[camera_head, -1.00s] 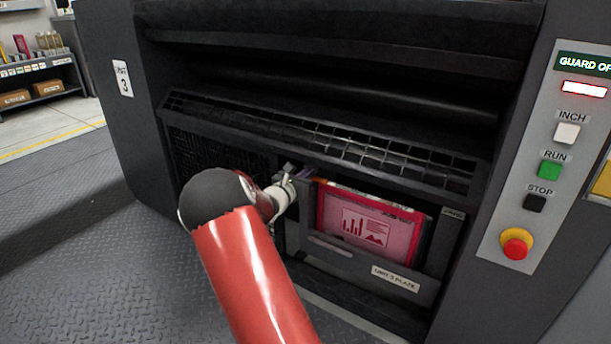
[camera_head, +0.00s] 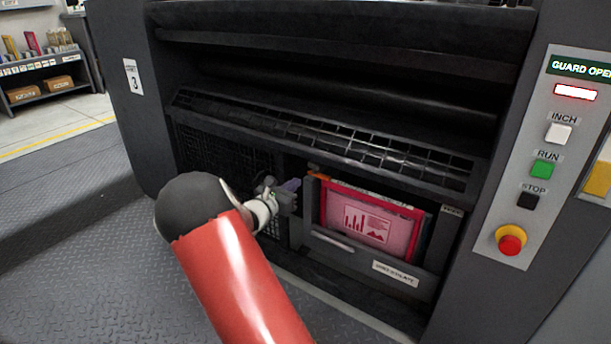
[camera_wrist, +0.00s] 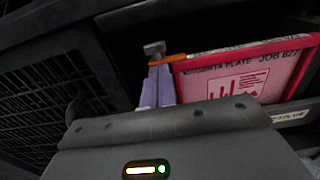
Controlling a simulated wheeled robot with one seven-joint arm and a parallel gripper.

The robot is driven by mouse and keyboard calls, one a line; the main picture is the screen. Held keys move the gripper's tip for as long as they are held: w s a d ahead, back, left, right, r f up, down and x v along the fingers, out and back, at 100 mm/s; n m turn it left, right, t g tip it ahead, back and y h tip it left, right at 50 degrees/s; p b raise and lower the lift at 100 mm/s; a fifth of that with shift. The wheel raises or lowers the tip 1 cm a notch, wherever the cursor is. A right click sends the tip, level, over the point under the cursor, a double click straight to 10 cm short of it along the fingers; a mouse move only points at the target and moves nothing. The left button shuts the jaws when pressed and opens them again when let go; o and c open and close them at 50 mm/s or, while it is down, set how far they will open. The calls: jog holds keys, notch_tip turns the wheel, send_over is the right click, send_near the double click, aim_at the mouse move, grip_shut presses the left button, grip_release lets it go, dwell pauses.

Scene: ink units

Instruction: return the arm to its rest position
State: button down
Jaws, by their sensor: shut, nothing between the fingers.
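My red arm (camera_head: 240,275) reaches from the bottom of the head view toward the dark machine. My gripper (camera_head: 291,185) is beside the left end of the plate holder, in front of the mesh panel. In the wrist view its two pale purple fingers (camera_wrist: 158,87) are together, with nothing seen between them. A pink plate (camera_head: 368,222) with a red frame and a chart print stands in the holder, right of the gripper. In the wrist view the plate (camera_wrist: 245,75) reads "magenta plate". An orange strip (camera_wrist: 170,59) shows at its corner near the fingertips; whether they touch is unclear.
The dark plate holder (camera_head: 345,258) juts from the press beneath a mesh guard (camera_head: 330,138). A control panel (camera_head: 548,160) with buttons and a red stop knob (camera_head: 510,241) is at right. Open floor (camera_head: 90,265) lies at left. A shelf (camera_head: 45,85) stands far back left.

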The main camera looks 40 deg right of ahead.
jog(key=s+a+r+m+g+y+p, duration=0.3)
jog(key=s+a+r+m+y, duration=0.15)
jog(key=s+m, duration=0.35)
jog(key=s+a+r+m+g+y+p, duration=0.25)
jog(key=s+a+r+m, duration=0.2)
jog(key=s, duration=0.65)
jog(key=s+a+r+m+t+y+p, duration=0.2)
jog(key=s+a+r+m+y, duration=0.2)
jog(key=s+a, duration=0.3)
jog(key=s+a+r+m+t+y+p, duration=0.2)
jog(key=s+a+r+m+y, duration=0.3)
jog(key=a, duration=0.8)
jog(key=shift+s+a+t+y, duration=0.2)
jog(key=shift+s+t+y, duration=0.3)
jog(key=shift+s, duration=0.6)
jog(key=shift+m, duration=0.25)
